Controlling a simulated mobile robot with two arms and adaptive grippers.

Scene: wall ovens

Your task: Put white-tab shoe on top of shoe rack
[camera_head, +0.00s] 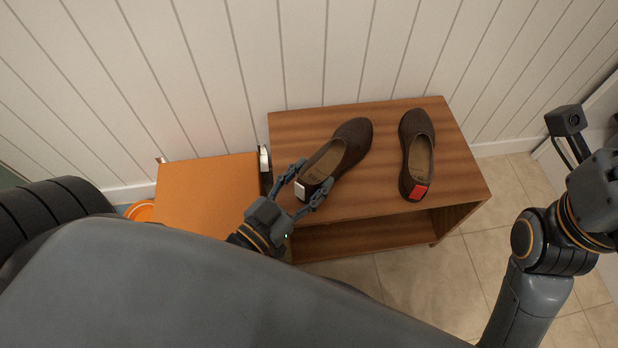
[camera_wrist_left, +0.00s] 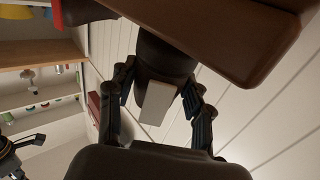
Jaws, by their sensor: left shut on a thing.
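The brown white-tab shoe (camera_head: 337,154) is over the left part of the top of the wooden shoe rack (camera_head: 384,187), toe pointing to the wall. My left gripper (camera_head: 308,190) is shut on its heel, with a finger on either side of the white tab. In the left wrist view the white tab (camera_wrist_left: 157,103) shows between the fingers, and the rack's board (camera_wrist_left: 230,35) hides part of the shoe. I cannot tell whether its sole touches the board. My right gripper is at the right edge of the head view; its fingers are not clear.
A matching shoe with a red tab (camera_head: 417,155) stands on the rack top to the right, with bare board between the two. An orange-brown box-like surface (camera_head: 205,195) is left of the rack. A slatted white wall (camera_head: 300,50) is behind; tiled floor is in front.

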